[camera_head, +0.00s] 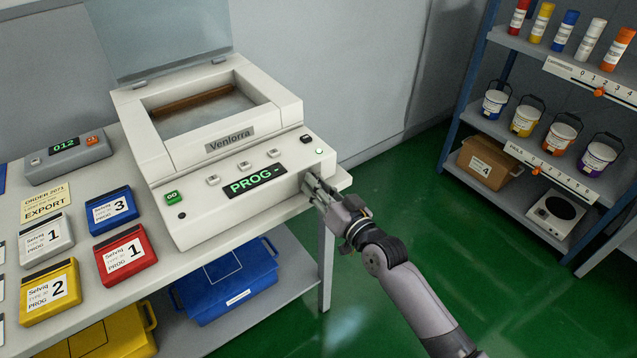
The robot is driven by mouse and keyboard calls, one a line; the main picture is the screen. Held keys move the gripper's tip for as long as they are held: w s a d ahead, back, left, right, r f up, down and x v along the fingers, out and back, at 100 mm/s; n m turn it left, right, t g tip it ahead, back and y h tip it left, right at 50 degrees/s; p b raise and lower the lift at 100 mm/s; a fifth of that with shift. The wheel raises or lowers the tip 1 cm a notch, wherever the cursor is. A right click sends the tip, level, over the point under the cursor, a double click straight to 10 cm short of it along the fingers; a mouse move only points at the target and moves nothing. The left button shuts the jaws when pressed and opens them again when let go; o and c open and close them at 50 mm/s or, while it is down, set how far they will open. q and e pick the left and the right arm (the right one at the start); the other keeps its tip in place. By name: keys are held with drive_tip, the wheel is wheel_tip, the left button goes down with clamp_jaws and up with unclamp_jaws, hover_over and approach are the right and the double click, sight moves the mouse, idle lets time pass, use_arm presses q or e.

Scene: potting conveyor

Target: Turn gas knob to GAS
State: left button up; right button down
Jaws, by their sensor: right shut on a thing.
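The white Venlorra machine (190,205) stands on the table, with a green-lit display (254,182) reading PROG on its sloped front. My right gripper (311,186) is at the right end of this front panel, its fingers close against it. It is shut on a small part there, apparently the gas knob, which the fingers hide. I cannot read any GAS mark or the knob's setting. My left gripper is not in view.
Labelled cartridges, including a red one (125,254) and a blue one (112,211), lie on the table at left. A blue bin (232,284) is on the lower shelf. A rack (508,134) with pails stands at right. Green floor (450,235) lies open between.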

drive_tip(key=m, duration=1)
drive_tip(key=shift+r+g+p, duration=0.1)
drive_tip(key=shift+g+p, duration=0.2)
drive_tip(key=shift+p, duration=0.1)
idle(0.3)
drive_tip(key=c, duration=1.4)
unclamp_jaws()
